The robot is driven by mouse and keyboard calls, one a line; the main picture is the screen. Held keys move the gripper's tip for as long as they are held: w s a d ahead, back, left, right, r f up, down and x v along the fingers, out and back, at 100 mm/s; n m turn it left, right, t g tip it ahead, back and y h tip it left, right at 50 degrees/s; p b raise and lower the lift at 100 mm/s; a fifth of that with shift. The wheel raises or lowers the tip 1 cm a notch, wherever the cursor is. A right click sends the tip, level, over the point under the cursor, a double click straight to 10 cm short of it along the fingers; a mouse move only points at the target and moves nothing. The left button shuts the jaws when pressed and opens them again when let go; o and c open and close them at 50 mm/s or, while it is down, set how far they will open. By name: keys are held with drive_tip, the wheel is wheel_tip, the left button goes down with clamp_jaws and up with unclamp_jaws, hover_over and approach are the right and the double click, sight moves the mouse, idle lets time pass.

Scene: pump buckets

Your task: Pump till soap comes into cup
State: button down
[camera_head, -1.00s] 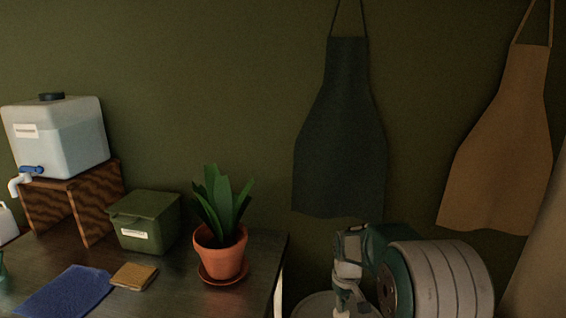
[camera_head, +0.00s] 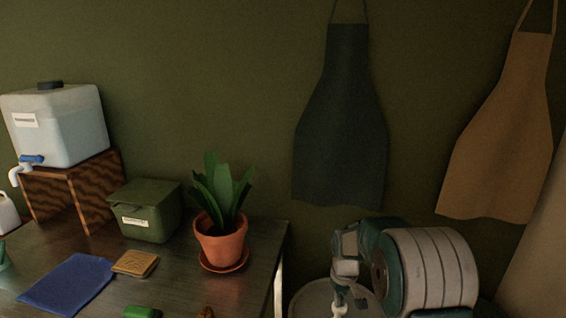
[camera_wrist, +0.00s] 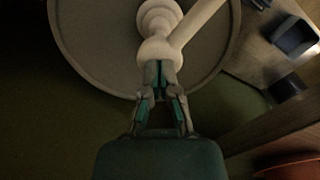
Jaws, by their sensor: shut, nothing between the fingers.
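In the wrist view, a white pump (camera_wrist: 158,22) rises from a round grey lid (camera_wrist: 90,45). Its spout (camera_wrist: 200,18) points up and right. My gripper (camera_wrist: 160,68) is shut and empty, with its fingertips over the pump's head. I cannot tell whether they touch it. In the head view, my gripper (camera_head: 340,302) is low, over part of the pale round lid (camera_head: 307,300), and the pump is mostly hidden there. I cannot make out a cup for certain; a blue-grey square container (camera_wrist: 297,38) shows at the wrist view's upper right.
Left of the lid stands a dark table (camera_head: 185,285). It holds a potted plant (camera_head: 221,243), green lidded box (camera_head: 146,213), blue cloth (camera_head: 66,284), sponge (camera_head: 135,263) and a water tank (camera_head: 58,128) on a wooden stand (camera_head: 82,185). Aprons (camera_head: 340,120) hang behind.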

drive_tip(key=shift+f, duration=0.45)
drive_tip(key=shift+r, duration=0.15)
drive_tip(key=shift+r, duration=2.45)
drive_tip(key=shift+r, duration=3)
